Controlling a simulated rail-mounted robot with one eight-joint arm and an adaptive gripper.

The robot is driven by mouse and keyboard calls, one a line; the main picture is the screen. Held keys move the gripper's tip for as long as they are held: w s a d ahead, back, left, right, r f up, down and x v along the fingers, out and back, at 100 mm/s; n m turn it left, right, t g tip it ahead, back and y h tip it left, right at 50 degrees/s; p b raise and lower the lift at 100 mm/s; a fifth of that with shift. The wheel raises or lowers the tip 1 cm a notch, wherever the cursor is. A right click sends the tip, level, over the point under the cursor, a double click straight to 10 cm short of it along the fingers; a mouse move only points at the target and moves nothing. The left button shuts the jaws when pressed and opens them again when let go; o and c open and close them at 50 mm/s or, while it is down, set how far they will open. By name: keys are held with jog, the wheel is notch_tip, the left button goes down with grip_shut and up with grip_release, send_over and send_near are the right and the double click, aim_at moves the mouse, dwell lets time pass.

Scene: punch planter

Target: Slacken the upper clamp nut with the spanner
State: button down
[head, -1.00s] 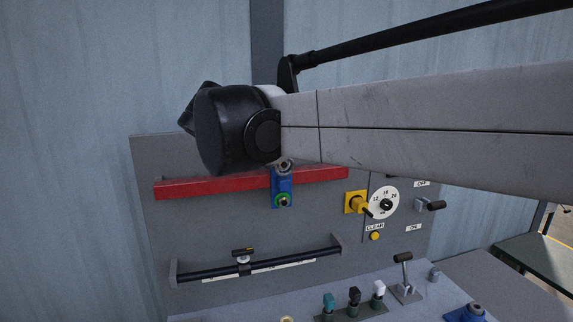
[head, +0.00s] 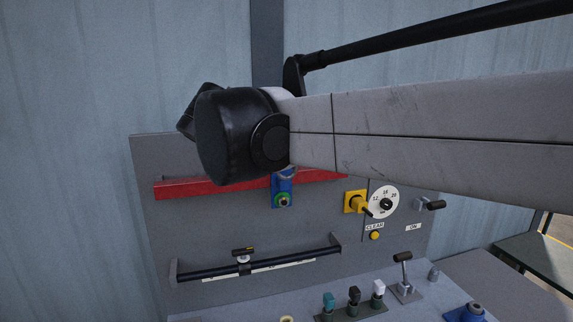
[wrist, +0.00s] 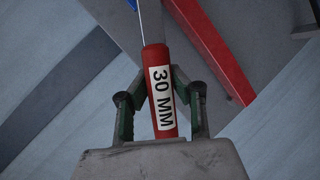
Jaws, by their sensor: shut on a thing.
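My gripper (wrist: 160,105) is shut on the red handle of the spanner (wrist: 155,62), marked "30 MM" on a white label. Its thin shank runs up out of the wrist view, so its jaw end is not seen. A bit of blue (wrist: 134,4) shows at the top edge there. In the head view, the blue clamp block (head: 282,186) sits on the red bar (head: 215,187). A green-ringed nut (head: 283,200) is on its lower part. The upper nut is mostly hidden behind my arm. My gripper and the spanner are hidden in the head view.
The grey panel (head: 160,235) carries a yellow switch (head: 355,201), a dial (head: 384,201) and a lever (head: 430,204). A black rail with slider (head: 244,256) lies below. Several coloured levers (head: 354,298) stand on the bench. Clear wall lies to the left.

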jog(key=s, duration=0.2)
jog(key=s+d, duration=0.1)
jog(key=s, duration=0.1)
jog(key=shift+s+d+p, duration=0.2)
jog(key=shift+s+p, duration=0.1)
jog(key=shift+s, duration=0.05)
dwell(0.5)
jog(key=w+d+r+m+g+y+p, duration=0.1)
jog(key=d+r+m+y+p, duration=0.1)
jog(key=d, duration=0.4)
jog(key=w+d+r+m+y+p, duration=0.2)
jog(key=d+r+m+y, duration=0.2)
jog(key=d+r+m, duration=0.1)
jog(key=shift+w+d+g+p, duration=0.3)
jog(key=shift+d+g+p, duration=0.05)
jog(key=shift+g+p, duration=0.05)
dwell(0.5)
jog(key=shift+d, duration=0.1)
